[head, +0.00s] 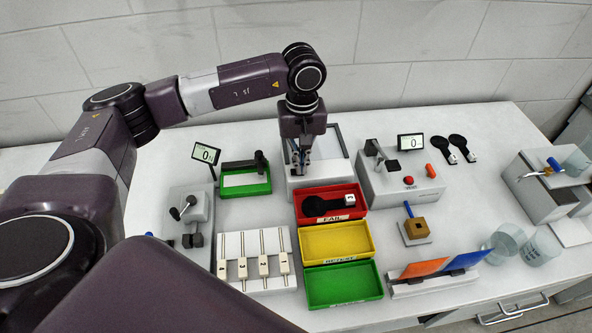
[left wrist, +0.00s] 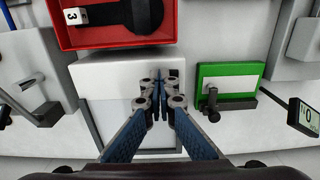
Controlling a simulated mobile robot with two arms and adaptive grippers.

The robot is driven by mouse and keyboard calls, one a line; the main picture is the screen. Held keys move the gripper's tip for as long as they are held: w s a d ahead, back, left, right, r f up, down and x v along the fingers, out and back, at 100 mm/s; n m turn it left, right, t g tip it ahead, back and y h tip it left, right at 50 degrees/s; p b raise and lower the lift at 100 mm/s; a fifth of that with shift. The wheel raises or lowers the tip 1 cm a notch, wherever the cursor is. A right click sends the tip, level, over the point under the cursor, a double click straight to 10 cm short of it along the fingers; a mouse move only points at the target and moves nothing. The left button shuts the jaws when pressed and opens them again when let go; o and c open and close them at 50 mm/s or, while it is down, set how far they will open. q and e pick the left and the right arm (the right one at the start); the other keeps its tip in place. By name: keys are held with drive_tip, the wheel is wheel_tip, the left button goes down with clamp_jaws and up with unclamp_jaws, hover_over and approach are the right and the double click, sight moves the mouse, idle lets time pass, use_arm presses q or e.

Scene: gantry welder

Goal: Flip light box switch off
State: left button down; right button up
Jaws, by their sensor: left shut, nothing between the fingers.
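The light box (head: 336,168) is a white box with a framed pale panel, behind the red bin. In the left wrist view, its white front part (left wrist: 105,76) lies between the red bin and the panel. My left gripper (head: 300,168) points down over the left part of the box's front. It is shut and empty, and its fingertips (left wrist: 160,84) meet close to the box. My right gripper is not in view.
The red bin (head: 308,215), holding a black paddle, stands just in front of the box. A green tray (head: 231,190) is to its left, and a grey device (head: 421,185) with a red button to its right. Yellow (head: 366,254) and green bins are nearer.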

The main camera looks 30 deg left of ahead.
use_arm(q)
drive_tip(key=shift+r+p, duration=1.55)
drive_tip(key=shift+r, duration=1.95)
